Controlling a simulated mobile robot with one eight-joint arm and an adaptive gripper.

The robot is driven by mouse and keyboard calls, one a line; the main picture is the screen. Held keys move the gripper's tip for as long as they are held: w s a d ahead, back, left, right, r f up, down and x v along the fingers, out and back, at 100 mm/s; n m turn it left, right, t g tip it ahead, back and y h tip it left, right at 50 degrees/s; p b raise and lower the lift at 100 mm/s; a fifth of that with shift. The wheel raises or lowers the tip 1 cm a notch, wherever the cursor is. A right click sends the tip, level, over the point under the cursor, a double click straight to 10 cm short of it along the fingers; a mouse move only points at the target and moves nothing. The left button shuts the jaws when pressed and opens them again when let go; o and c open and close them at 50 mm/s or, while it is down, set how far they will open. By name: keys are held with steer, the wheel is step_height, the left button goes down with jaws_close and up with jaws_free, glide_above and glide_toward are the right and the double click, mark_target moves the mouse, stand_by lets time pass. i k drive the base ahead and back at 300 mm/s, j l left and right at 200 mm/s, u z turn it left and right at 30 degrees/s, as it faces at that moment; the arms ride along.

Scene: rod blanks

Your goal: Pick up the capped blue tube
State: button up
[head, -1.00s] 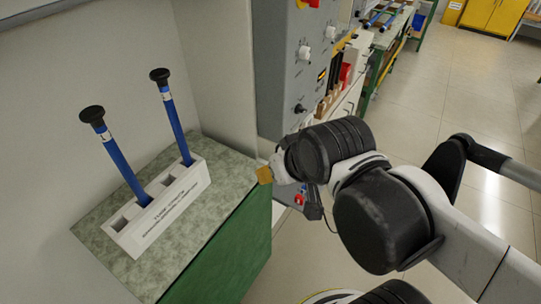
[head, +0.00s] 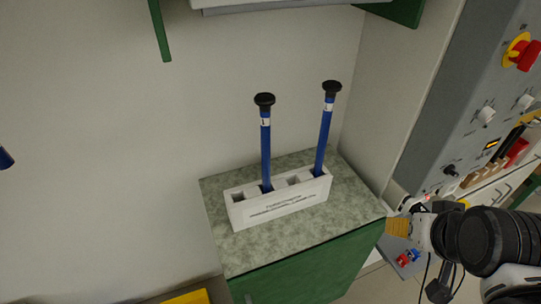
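Two blue tubes with black caps stand in a white slotted holder (head: 290,207) on a green cabinet. The left capped blue tube (head: 266,150) is nearly upright. The right capped blue tube (head: 324,138) leans slightly to the right. Each has a white label below its cap. My arm reaches in at the lower right. The end of my arm, with a yellowish tip (head: 398,227), is beside the cabinet's right edge, apart from both tubes. My gripper's fingers cannot be made out, so its opening is unclear.
The cabinet top (head: 228,245) is mottled green, with bare room around the holder. A grey machine panel (head: 470,110) with knobs and a red button (head: 522,52) stands at right. A wall rises behind, with a shelf above. A yellow object (head: 187,297) shows at bottom left.

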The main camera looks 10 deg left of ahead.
mark_target(265, 100)
steer(key=i+l+u, duration=0.1)
steer(key=l+u, duration=0.3)
steer(key=i+l+u, duration=0.1)
steer(key=l+u, duration=0.7)
steer(key=i+j, duration=0.05)
steer(key=j, duration=0.05)
